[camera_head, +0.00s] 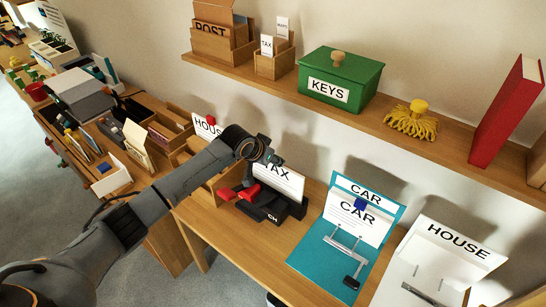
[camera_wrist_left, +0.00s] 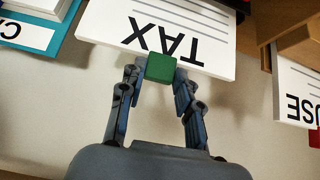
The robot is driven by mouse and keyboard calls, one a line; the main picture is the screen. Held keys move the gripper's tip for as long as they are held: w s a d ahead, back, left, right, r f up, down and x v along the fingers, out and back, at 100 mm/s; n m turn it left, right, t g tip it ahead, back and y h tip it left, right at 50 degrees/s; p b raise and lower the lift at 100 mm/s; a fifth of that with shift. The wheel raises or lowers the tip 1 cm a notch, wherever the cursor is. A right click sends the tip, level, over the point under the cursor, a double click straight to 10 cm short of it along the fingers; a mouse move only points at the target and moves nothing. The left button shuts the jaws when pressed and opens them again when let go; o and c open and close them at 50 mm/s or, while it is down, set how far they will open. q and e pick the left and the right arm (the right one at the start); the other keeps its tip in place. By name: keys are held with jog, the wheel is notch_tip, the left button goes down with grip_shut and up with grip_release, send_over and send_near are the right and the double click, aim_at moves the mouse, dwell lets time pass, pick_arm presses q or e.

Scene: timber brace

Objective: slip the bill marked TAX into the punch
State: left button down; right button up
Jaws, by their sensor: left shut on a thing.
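The white bill marked TAX (camera_head: 279,177) stands nearly upright over the black punch (camera_head: 268,208) on the desk. The punch has a red part (camera_head: 240,192) at its left. My left gripper (camera_head: 268,155) is shut at the bill's top edge. In the left wrist view its fingers (camera_wrist_left: 158,80) close on the green tab of the bill (camera_wrist_left: 205,35). The bill's lower edge is hidden by the punch in the head view, so I cannot tell whether it sits in the slot. My right gripper is not in view.
Right of the punch stand a teal CAR folder (camera_head: 320,245) with its bill and a white HOUSE folder (camera_head: 425,265). Another HOUSE bill (camera_head: 207,127) stands to the left. A shelf (camera_head: 300,100) above holds a green KEYS box (camera_head: 340,78) and a wooden TAX holder (camera_head: 274,62).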

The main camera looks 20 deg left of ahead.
pick_arm(q)
jog(key=shift+f+b, duration=0.5)
jog(key=shift+f, duration=0.65)
jog(key=shift+c, duration=1.9)
grip_release()
notch_tip(320, 180, up, 8)
jog(key=p, duration=0.8)
